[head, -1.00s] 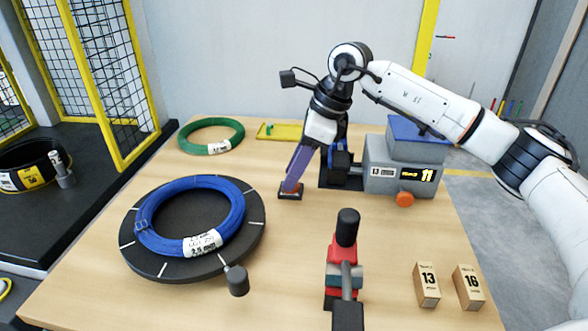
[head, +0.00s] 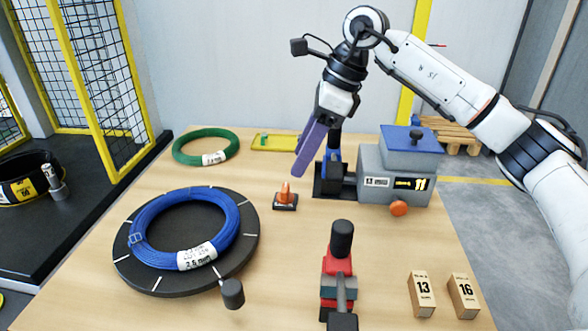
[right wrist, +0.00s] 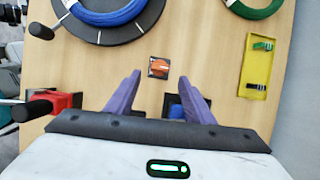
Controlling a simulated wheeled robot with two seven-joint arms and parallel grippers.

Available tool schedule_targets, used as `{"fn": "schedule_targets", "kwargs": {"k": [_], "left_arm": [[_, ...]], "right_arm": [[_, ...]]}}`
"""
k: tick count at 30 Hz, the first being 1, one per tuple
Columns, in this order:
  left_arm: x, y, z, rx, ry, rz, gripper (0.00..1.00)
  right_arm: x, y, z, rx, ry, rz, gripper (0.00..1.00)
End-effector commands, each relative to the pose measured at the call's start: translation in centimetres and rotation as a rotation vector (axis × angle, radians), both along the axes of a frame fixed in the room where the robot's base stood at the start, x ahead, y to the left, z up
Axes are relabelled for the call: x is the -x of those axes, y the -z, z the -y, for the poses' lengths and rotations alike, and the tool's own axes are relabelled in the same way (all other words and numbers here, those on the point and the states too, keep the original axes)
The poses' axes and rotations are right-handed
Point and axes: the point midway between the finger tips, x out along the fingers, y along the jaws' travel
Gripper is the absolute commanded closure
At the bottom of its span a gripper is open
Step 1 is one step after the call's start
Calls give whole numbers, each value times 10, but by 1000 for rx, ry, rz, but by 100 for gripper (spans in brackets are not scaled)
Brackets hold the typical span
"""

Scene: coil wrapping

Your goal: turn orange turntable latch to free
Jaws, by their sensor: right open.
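The orange latch (head: 285,192) stands on a small dark base on the table, right of the black turntable (head: 248,240). It also shows in the right wrist view (right wrist: 159,67), just beyond my fingertips. My right gripper (head: 303,160) has purple fingers and is above and slightly right of the latch, apart from it. In the right wrist view its fingers (right wrist: 153,85) are spread with nothing between them. A blue coil (head: 160,257) lies on the turntable, whose crank handle (head: 232,292) points to the front right. My left gripper is not in view.
A grey machine (head: 400,175) with a display stands right of the latch. A red clamp with a black handle (head: 341,240) stands in front. A green coil (head: 206,147) and yellow tray (head: 275,142) lie behind. Blocks 13 (head: 421,294) and 16 (head: 463,296) stand front right.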

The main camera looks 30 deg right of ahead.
Motion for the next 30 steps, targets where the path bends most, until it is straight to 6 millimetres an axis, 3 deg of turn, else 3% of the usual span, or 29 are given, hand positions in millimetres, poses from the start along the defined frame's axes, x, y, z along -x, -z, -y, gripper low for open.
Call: {"fn": "schedule_targets", "kwargs": {"k": [6,23,26,30], "left_arm": [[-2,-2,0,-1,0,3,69],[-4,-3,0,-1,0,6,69],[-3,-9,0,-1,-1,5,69],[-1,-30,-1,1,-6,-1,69]], "right_arm": [[5,-22,8,0,0,0,52],[6,-24,9,1,0,-1,52],[6,-32,9,1,0,-1,52],[6,-57,8,1,0,-1,52]]}}
